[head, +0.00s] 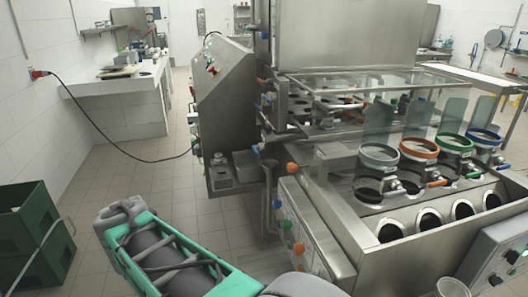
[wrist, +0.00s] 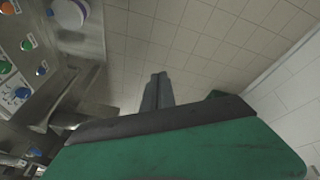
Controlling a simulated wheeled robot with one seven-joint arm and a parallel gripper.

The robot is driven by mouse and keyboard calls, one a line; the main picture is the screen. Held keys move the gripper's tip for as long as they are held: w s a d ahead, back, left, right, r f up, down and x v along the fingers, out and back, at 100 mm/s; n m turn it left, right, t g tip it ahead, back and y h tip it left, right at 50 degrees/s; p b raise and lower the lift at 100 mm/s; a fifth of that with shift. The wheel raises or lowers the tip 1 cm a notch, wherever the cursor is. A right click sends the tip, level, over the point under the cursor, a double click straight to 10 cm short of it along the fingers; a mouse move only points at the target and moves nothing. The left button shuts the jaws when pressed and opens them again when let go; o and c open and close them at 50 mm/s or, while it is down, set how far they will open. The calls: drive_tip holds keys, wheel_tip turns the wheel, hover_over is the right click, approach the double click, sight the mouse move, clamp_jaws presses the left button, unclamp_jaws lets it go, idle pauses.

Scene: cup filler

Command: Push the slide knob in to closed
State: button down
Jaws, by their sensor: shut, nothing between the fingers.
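The cup filler (head: 370,190) is a steel machine filling the right half of the head view. I cannot tell which one is the slide knob. My gripper (wrist: 158,78) shows in the wrist view with its dark fingers shut together and empty, over the tiled floor. It touches nothing visible there. In the wrist view the machine's side panel (wrist: 35,60) with coloured buttons is left of the fingers, apart from them. A round blue and white part (wrist: 70,14) is at the top left.
Green crates (head: 35,240) are stacked at the lower left. A black cable (head: 115,150) runs from the wall socket to the machine. A white counter (head: 120,85) is along the left wall. The tiled floor between the crates and machine is free apart from my arm.

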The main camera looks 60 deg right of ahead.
drive_tip(key=s+d+r+m+g+h+p, duration=0.1)
drive_tip(key=d+r+m+h+p, duration=0.15)
drive_tip(key=d+r, duration=0.6)
drive_tip(key=d+r+m+g+h+p, duration=0.15)
drive_tip(key=d+r+p, duration=0.3)
drive_tip(key=d, duration=0.75)
drive_tip(key=m+g+h+p, duration=0.1)
drive_tip(key=m+g+p, duration=0.1)
drive_tip(key=m, duration=0.1)
approach(291, 168)
drive_tip(key=w+a, duration=0.4)
drive_tip(key=s+d+f+p, duration=0.2)
drive_tip(key=s+d+f, duration=0.1)
drive_tip(key=d+f, duration=0.3)
drive_tip(key=shift+d+f+t+p, duration=0.3)
drive_tip(key=shift+d+f+t, duration=0.05)
drive_tip(key=shift+d, duration=0.75)
